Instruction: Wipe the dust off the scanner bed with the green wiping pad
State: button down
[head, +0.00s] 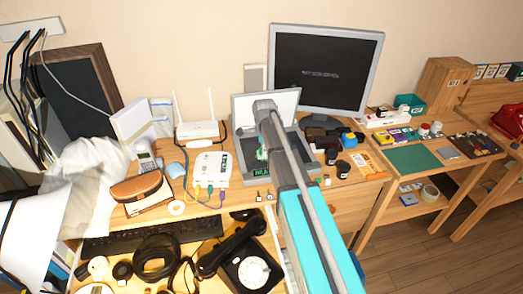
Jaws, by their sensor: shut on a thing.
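The scanner (242,153) is a grey box at the back middle of the desk, its white lid (285,100) raised behind it. My arm crosses in front and hides much of the scanner bed. My gripper (262,150) is over the bed, small and partly hidden by the arm. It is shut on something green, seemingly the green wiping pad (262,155). I cannot tell whether the pad touches the bed. Dust on the bed is too small to make out.
A white router (198,131) and a white box with cables (209,170) stand left of the scanner. A monitor (325,70) stands behind to the right; dark jars (343,168) and small items lie right of it. A black dial phone (250,268) is in front.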

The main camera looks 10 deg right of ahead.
jog(key=shift+d, duration=0.1)
jog(key=shift+d+f, duration=0.15)
jog(key=shift+d, duration=1.55)
jog(key=shift+d, duration=0.1)
jog(key=shift+d, duration=1.75)
jog(key=shift+a, duration=0.1)
jog(key=shift+a, duration=1.8)
jog(key=shift+a, duration=0.15)
